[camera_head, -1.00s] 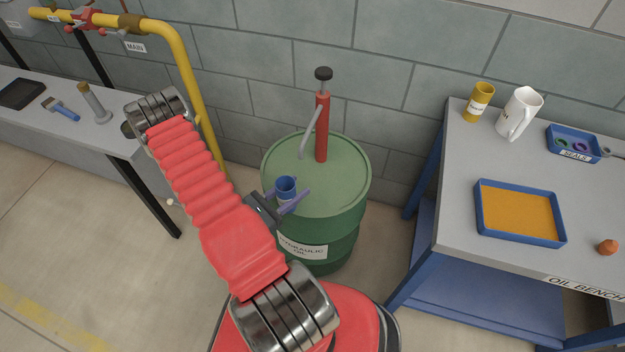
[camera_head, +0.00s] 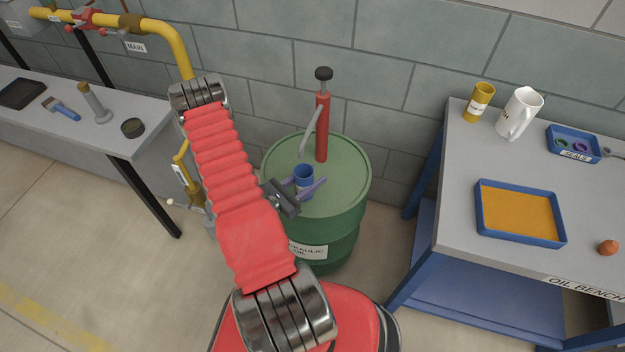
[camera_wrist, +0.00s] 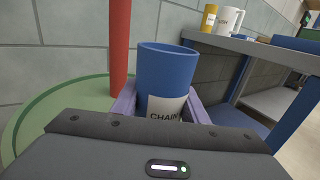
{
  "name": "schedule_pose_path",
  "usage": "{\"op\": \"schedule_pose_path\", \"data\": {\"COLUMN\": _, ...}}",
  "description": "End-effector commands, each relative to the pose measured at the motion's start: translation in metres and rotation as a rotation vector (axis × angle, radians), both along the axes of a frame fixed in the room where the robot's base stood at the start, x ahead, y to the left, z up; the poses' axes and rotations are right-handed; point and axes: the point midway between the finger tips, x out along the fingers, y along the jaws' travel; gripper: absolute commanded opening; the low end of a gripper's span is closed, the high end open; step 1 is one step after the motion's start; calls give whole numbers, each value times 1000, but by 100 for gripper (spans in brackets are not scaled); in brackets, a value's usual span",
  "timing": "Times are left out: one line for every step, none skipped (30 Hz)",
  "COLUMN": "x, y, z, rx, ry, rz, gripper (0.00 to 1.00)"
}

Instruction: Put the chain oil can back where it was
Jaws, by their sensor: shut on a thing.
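The chain oil can is a blue open-topped cylinder (camera_head: 304,177) with a white label. In the wrist view the can (camera_wrist: 165,75) stands upright between the purple fingers, and its label reads CHAIN. My gripper (camera_head: 307,189) is shut on it, above the top of the green hydraulic oil drum (camera_head: 345,196). In the wrist view my gripper (camera_wrist: 163,108) hides the can's base, so I cannot tell whether it touches the drum lid.
A red hand pump (camera_head: 322,125) with a grey spout rises from the drum behind the can. The oil bench (camera_head: 470,170) at right carries a yellow can (camera_head: 480,102), a white jug (camera_head: 519,112), a seals tray (camera_head: 573,144) and an orange-filled tray (camera_head: 482,222). Another bench is left.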

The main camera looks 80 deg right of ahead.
Motion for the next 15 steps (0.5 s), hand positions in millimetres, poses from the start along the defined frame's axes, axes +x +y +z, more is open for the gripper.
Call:
{"op": "schedule_pose_path", "data": {"x": 0, "y": 0, "z": -5, "rx": 1, "ry": 1, "rz": 0, "gripper": 8}}
{"op": "schedule_pose_path", "data": {"x": 0, "y": 0, "z": -9, "rx": 1, "ry": 2, "rz": 0, "gripper": 8}}
{"op": "schedule_pose_path", "data": {"x": 0, "y": 0, "z": -15, "rx": 2, "ry": 2, "rz": 0, "gripper": 8}}
{"op": "schedule_pose_path", "data": {"x": 0, "y": 0, "z": -18, "rx": 1, "ry": 2, "rz": 0, "gripper": 8}}
{"op": "schedule_pose_path", "data": {"x": 0, "y": 0, "z": -22, "rx": 1, "ry": 2, "rz": 0, "gripper": 8}}
{"op": "schedule_pose_path", "data": {"x": 0, "y": 0, "z": -26, "rx": 1, "ry": 2, "rz": 0, "gripper": 8}}
{"op": "schedule_pose_path", "data": {"x": 0, "y": 0, "z": -28, "rx": 1, "ry": 2, "rz": 0, "gripper": 8}}
{"op": "schedule_pose_path", "data": {"x": 0, "y": 0, "z": -31, "rx": 1, "ry": 2, "rz": 0, "gripper": 8}}
{"op": "schedule_pose_path", "data": {"x": 0, "y": 0, "z": -33, "rx": 1, "ry": 2, "rz": 0, "gripper": 8}}
{"op": "schedule_pose_path", "data": {"x": 0, "y": 0, "z": -34, "rx": 0, "ry": 1, "rz": 0, "gripper": 8}}
{"op": "schedule_pose_path", "data": {"x": 0, "y": 0, "z": -35, "rx": 0, "ry": 1, "rz": 0, "gripper": 8}}
{"op": "schedule_pose_path", "data": {"x": 0, "y": 0, "z": -35, "rx": -1, "ry": 1, "rz": 0, "gripper": 8}}
{"op": "schedule_pose_path", "data": {"x": 0, "y": 0, "z": -35, "rx": -1, "ry": 1, "rz": 0, "gripper": 8}}
{"op": "schedule_pose_path", "data": {"x": 0, "y": 0, "z": -35, "rx": -1, "ry": 1, "rz": 0, "gripper": 8}}
{"op": "schedule_pose_path", "data": {"x": 0, "y": 0, "z": -35, "rx": -1, "ry": 1, "rz": 0, "gripper": 8}}
